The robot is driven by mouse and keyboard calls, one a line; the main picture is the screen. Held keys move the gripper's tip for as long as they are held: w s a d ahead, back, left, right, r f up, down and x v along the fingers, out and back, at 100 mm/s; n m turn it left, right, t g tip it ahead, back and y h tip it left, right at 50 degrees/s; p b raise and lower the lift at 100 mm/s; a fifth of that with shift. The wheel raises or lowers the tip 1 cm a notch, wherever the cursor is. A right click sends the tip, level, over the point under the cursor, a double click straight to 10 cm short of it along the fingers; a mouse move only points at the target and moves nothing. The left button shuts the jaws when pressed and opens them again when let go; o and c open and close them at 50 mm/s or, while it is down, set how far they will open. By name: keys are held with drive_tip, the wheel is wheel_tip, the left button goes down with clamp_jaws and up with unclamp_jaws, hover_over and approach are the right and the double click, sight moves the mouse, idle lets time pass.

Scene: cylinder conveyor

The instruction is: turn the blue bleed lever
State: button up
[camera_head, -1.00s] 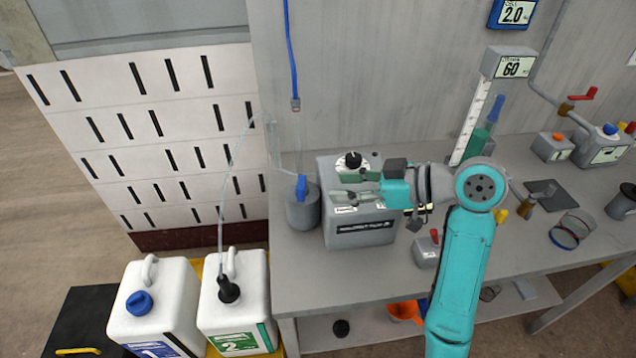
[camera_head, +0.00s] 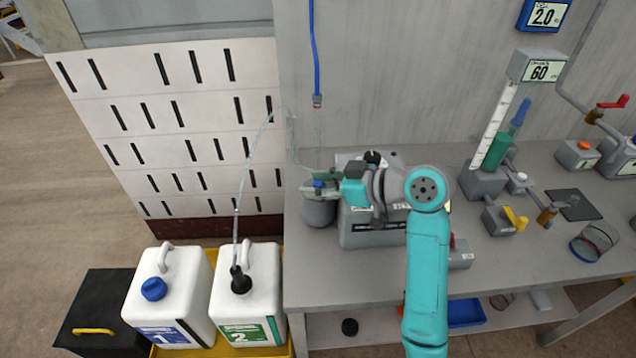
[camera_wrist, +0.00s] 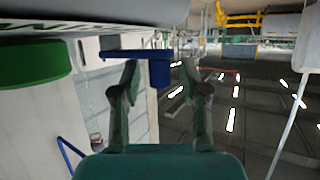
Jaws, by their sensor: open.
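The blue bleed lever (camera_head: 318,184) sits on top of a grey cylindrical pot (camera_head: 318,212) at the left end of the bench. In the wrist view the lever (camera_wrist: 160,69) shows as a thin blue bar reaching left from a thicker blue block. My gripper (camera_head: 320,183) is at the lever, with its green fingers around the blue part. In the wrist view my gripper (camera_wrist: 160,70) is open, one finger on each side of the block. A gap shows on the right side; contact on the left cannot be told. The fingers partly hide the lever in the head view.
A grey box (camera_head: 365,238) with a black knob stands right beside the pot, under my wrist. A blue hose (camera_head: 315,50) hangs above. White jugs (camera_head: 165,300) stand at the lower left. A large green-banded cylinder (camera_wrist: 30,75) fills the wrist view's left side.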

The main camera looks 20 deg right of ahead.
clamp_jaws()
drive_tip(key=shift+a, duration=0.1)
drive_tip(key=w+a+m+h, duration=0.2)
drive_tip(key=w+m+h, duration=0.4)
drive_tip(key=m+h, duration=1)
drive_tip(key=shift+w+a+m+h, duration=0.2)
drive_tip(key=shift+a+m+h, duration=0.15)
drive_tip(key=shift+h, duration=0.65)
